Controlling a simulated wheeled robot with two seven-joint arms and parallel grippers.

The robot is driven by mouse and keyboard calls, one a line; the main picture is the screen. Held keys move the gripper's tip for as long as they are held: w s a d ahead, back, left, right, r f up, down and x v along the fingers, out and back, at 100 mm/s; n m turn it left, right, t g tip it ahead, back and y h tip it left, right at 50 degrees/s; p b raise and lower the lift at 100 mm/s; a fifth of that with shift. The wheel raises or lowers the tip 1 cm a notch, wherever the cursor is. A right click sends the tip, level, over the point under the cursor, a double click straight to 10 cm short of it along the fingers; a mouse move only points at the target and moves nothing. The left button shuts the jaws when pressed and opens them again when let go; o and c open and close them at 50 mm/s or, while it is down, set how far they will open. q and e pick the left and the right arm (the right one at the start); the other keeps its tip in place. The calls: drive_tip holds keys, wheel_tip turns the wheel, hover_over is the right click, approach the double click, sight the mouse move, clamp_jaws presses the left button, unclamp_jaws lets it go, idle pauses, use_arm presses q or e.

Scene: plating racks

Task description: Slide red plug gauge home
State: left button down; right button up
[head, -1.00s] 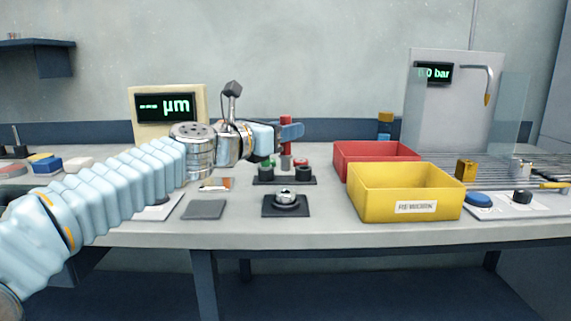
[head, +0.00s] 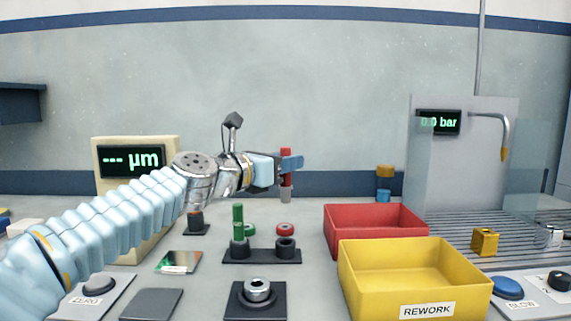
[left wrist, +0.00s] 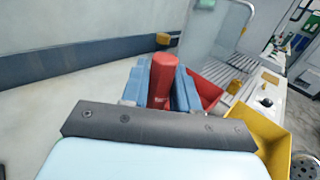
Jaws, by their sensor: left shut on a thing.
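My left gripper (head: 288,164) is shut on the red plug gauge (head: 286,155), which has a red handle and a grey metal lower end. It holds the gauge upright, clear above the bench. In the left wrist view the red gauge (left wrist: 162,80) sits between the two blue fingers. Below it stands a black gauge stand (head: 262,256) with two dark sockets. The green plug gauge (head: 238,226) stands in the left socket. My right gripper is out of view.
A red bin (head: 375,220) and a yellow REWORK bin (head: 415,280) stand right of the stand. A µm display (head: 132,160) stands at the left. The air above the stand is clear.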

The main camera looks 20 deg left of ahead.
sight(282, 202)
use_arm(q)
wheel_tip(282, 202, down, 7)
drive_tip(key=b, duration=0.5)
drive_tip(key=shift+r+b, duration=0.15)
drive_tip(key=shift+b, duration=0.25)
drive_tip(key=shift+f+b, duration=0.75)
drive_tip(key=shift+f, duration=0.15)
drive_tip(key=shift+f+b, duration=1.6)
drive_tip(key=shift+f, duration=0.2)
drive_tip(key=c, duration=0.8)
unclamp_jaws()
